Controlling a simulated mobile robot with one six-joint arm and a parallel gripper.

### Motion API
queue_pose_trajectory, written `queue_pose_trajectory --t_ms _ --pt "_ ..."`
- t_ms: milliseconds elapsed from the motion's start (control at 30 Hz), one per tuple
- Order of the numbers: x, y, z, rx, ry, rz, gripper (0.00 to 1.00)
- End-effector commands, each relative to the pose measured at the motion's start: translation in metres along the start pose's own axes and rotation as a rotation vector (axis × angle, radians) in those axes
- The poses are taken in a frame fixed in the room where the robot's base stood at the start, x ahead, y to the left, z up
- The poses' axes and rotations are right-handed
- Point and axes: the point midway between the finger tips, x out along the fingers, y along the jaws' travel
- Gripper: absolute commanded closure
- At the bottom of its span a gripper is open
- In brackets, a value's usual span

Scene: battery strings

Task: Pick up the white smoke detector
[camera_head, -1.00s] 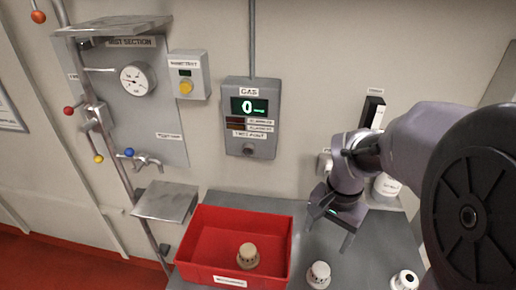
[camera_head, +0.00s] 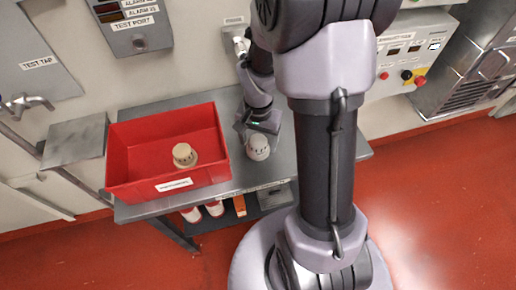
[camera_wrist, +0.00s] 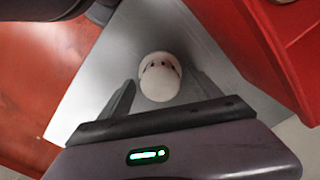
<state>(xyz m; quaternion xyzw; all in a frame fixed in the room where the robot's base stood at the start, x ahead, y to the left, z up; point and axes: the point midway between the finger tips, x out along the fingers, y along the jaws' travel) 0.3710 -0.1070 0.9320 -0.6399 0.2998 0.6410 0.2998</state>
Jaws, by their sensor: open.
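The white smoke detector (camera_head: 258,147) stands on the grey bench just right of the red bin. In the wrist view the white detector (camera_wrist: 160,78) is a round white dome with small dark slots, near the picture's middle. My gripper (camera_head: 262,128) is right by it in the head view. In the wrist view my gripper (camera_wrist: 161,90) is open, with one finger on each side of the detector and visible gaps. I cannot tell how far the fingertips are above the bench.
A red bin (camera_head: 120,160) holding a beige detector (camera_head: 185,155) stands close left of my gripper. A metal shelf plate (camera_head: 75,140) is left of the bin. Containers sit on the shelf under the bench (camera_head: 225,190). My arm hides the bench's right part.

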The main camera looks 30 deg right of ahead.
Motion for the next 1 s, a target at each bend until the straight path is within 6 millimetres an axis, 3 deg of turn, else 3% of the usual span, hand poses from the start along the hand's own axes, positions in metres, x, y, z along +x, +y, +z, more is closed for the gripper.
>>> queue_pose_trajectory --t_ms 167,200,533,833,1000 --pt "0.002 0.0 0.0 0.0 0.001 -0.001 0.27" --pt "0.001 0.0 0.0 0.0 0.001 -0.001 0.31" --pt "0.001 0.0 0.0 0.0 0.001 -0.001 0.95" --pt "-0.003 0.0 -0.001 0.0 0.002 -0.001 0.96" --pt "-0.024 -0.001 -0.001 0.0 0.002 -0.002 0.96"
